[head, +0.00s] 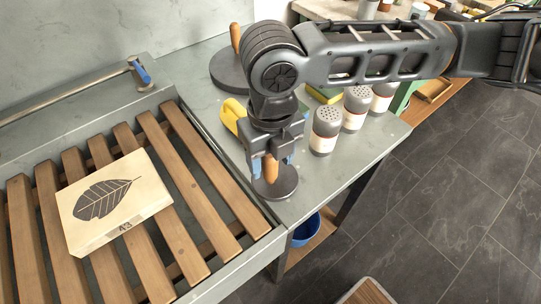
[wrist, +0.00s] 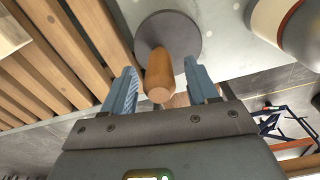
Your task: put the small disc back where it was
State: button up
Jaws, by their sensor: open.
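The small disc (head: 283,186) is a dark grey round plate with an upright wooden handle (head: 271,168). It lies flat on the grey bench top near the front corner, beside the slatted bed. My gripper (head: 271,163) points down over it, with the blue-padded fingers on either side of the handle. In the wrist view my gripper (wrist: 163,90) is open, with the handle (wrist: 160,74) between the fingers and a gap on each side. The disc (wrist: 180,33) shows beyond the handle.
A larger disc (head: 229,72) with a wooden handle stands at the back. Several shaker jars (head: 325,130) stand to the right, and a yellow item (head: 232,114) lies behind my gripper. A blue bowl (head: 306,231) sits below the bench.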

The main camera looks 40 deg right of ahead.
notch_tip(320, 180, up, 12)
jog(key=shift+r, duration=0.15)
dwell(0.5)
